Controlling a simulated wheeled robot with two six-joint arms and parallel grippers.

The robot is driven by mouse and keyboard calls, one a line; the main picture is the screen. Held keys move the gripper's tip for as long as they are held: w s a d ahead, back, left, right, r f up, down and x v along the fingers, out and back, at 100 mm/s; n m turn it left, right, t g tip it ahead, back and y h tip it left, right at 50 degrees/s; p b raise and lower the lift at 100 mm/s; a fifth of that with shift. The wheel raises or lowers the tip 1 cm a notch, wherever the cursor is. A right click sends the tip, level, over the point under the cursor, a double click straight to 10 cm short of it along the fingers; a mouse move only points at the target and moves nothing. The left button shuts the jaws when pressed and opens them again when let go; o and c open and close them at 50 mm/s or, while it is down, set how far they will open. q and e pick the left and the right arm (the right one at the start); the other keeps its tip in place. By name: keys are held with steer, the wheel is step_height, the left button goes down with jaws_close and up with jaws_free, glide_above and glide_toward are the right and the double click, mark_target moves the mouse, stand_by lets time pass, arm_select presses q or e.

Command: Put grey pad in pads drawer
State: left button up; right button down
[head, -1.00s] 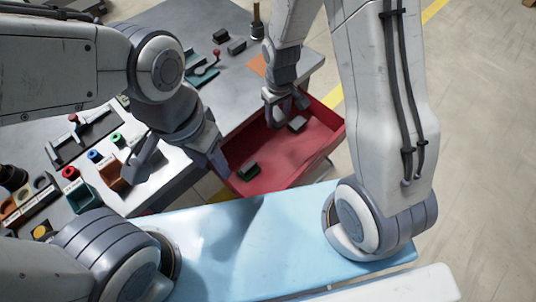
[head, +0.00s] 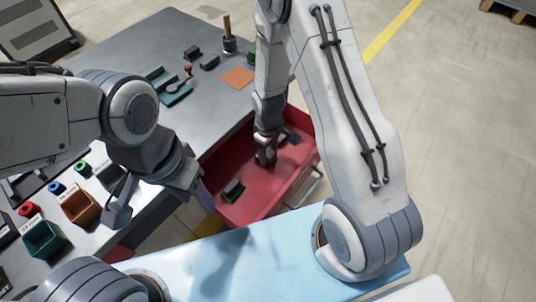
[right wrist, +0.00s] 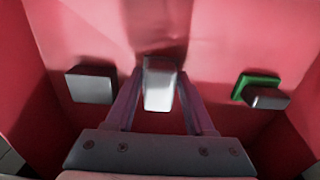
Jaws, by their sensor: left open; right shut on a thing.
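The red drawer (head: 290,178) is pulled open at the table's edge. My right gripper (head: 265,160) reaches down inside it, between two blocks. In the right wrist view its fingers are shut on a light grey pad (right wrist: 160,85), close above the red floor; whether the pad touches it I cannot tell. In the head view the fingers mostly hide this pad. A dark grey block (right wrist: 91,85) and a green block with a grey top (right wrist: 258,92) lie on either side. My left gripper (head: 160,205) is open and empty, left of the drawer.
Coloured bins, including a brown one (head: 80,207) and a green one (head: 43,238), stand on the grey table's left. An orange square (head: 238,77), small dark blocks (head: 209,62) and a teal fixture (head: 176,92) lie toward the back. Drawer floor around the right gripper is partly clear.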

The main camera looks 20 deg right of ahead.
mark_target(268, 152)
steer(key=shift+f, duration=0.4)
steer(key=shift+f, duration=0.15)
steer(key=shift+c, duration=1.3)
jaws_free()
step_height(268, 152, up, 12)
steer(key=s+a+r, duration=0.5)
steer(key=s+r, duration=0.2)
steer(key=s, duration=0.3)
steer(key=s+a+r+y, duration=0.1)
steer(key=s+a+r, duration=0.4)
steer(key=s, duration=0.5)
step_height(268, 152, up, 3)
steer(key=shift+f+p, duration=0.2)
steer(key=shift+p, duration=0.25)
